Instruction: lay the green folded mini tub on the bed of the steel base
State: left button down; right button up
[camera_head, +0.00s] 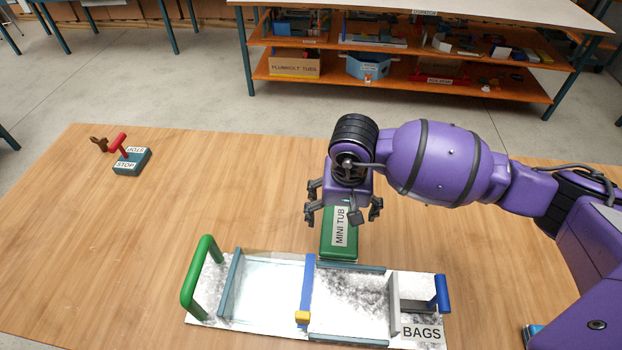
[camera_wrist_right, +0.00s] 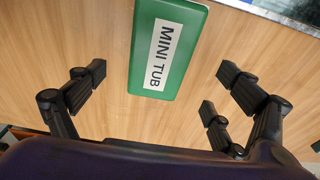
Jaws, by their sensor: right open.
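The green folded mini tub (camera_head: 338,248) is a flat block with a white "MINI TUB" label. It lies on the wooden table just behind the steel base (camera_head: 347,305); it also shows in the right wrist view (camera_wrist_right: 172,85). The base's pale bed has low blue-grey side rails and a blue crossbar, and no tub lies on it. My right gripper (camera_head: 342,212) is open above the tub, partly covering its far end. In the right wrist view its fingers (camera_wrist_right: 152,92) stand spread apart, with bare wood between them and the tub. My left gripper is out of view.
The base carries a green handle (camera_head: 200,272) at the left, a yellow block (camera_head: 302,317) on the crossbar, and a grey bracket with a blue post (camera_head: 443,293) near the "BAGS" label. A stop device with a red lever (camera_head: 130,160) stands far left.

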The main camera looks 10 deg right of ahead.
aim_at(340, 225)
jog(key=f, duration=0.6)
jog(key=shift+w+d+f+p, duration=0.1)
jog(key=shift+w+f+p, duration=0.15)
jog(key=shift+f+p, duration=0.15)
jog(key=shift+r, duration=0.1)
jog(key=c, duration=1.5)
jog(key=shift+r, duration=0.45)
jog(key=shift+c, duration=0.2)
notch_tip(340, 225, up, 2)
jog(key=shift+w+r, duration=0.1)
jog(key=shift+r, duration=0.05)
jog(key=s+r, duration=0.2)
jog(key=r, duration=0.1)
jog(key=s+r, duration=0.6)
jog(key=s, duration=0.6)
jog(key=shift+s+r+b, duration=0.2)
jog(key=shift+r+b, duration=0.2)
jog(key=shift+b, duration=0.05)
